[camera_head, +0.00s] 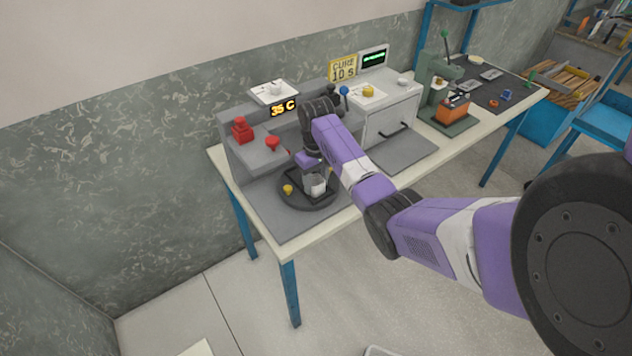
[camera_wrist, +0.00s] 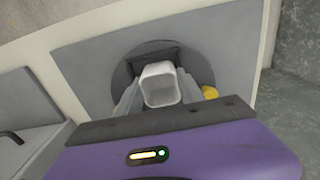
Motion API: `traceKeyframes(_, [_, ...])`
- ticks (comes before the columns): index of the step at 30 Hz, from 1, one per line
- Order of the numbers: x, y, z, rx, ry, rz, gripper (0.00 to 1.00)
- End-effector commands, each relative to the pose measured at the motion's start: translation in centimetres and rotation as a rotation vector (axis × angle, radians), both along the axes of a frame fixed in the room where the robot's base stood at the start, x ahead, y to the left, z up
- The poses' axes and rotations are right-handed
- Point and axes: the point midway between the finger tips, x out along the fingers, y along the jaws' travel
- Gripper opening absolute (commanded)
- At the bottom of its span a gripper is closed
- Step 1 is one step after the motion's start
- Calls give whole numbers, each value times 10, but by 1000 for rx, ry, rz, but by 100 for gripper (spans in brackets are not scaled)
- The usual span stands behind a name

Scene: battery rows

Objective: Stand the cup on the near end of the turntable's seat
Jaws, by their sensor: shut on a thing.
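A whitish, square-mouthed cup (camera_head: 316,186) is between the fingers of my gripper (camera_head: 315,180), over the turntable. In the wrist view the cup (camera_wrist: 160,84) shows its open mouth, with a grey finger of my gripper (camera_wrist: 160,95) pressed on each side. The turntable (camera_head: 297,204) is a dark round disc; it also shows in the wrist view (camera_wrist: 123,74). A dark seat (camera_wrist: 150,56) on it shows beyond the cup; the rest of the seat is hidden. I cannot tell whether the cup's bottom touches the seat.
A yellow knob (camera_head: 287,189) sits at the turntable's left edge. A grey station with red parts (camera_head: 240,130) stands behind it. A white box with a door handle (camera_head: 390,112) is to the right. The grey mat's front left (camera_head: 275,228) is clear.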

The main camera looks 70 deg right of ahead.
Motion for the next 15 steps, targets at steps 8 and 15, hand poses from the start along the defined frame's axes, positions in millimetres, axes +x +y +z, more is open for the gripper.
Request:
traceKeyframes(8, [0,0,-3,0,0,0,54])
traceKeyframes(15, [0,0,-2,0,0,0,66])
